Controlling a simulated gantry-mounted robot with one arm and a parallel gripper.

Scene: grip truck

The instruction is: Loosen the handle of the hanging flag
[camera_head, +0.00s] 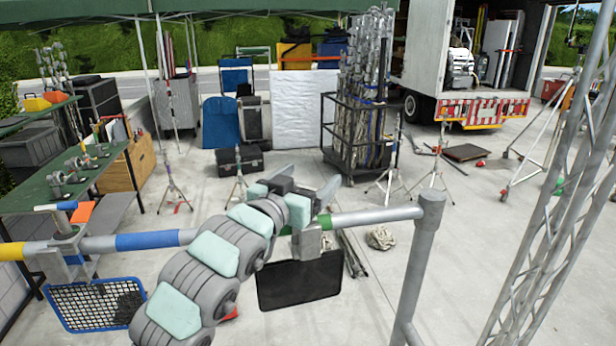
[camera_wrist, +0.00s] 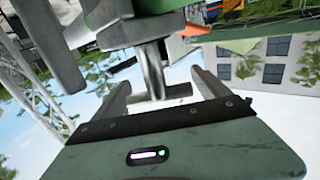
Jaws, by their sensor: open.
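The black flag (camera_head: 300,281) hangs below the horizontal bar (camera_head: 365,217) in the head view. A grey clamp (camera_head: 307,243) holds it beside the bar's green band. My gripper (camera_head: 322,193) is at the bar, just above this clamp, and its body hides part of the bar and clamp. In the wrist view my gripper (camera_wrist: 159,86) is open. A grey metal clamp part (camera_wrist: 154,72) with a stem stands between the two fingers, with gaps visible at its sides. Whether either finger touches it, I cannot tell. The handle's far side is hidden.
A blue-framed mesh flag (camera_head: 95,304) hangs from the same bar at left. A grey upright post (camera_head: 418,265) carries the bar's right end. A lattice truss (camera_head: 560,190) stands at right. Light stands and a black cart (camera_head: 328,127) are behind on open concrete.

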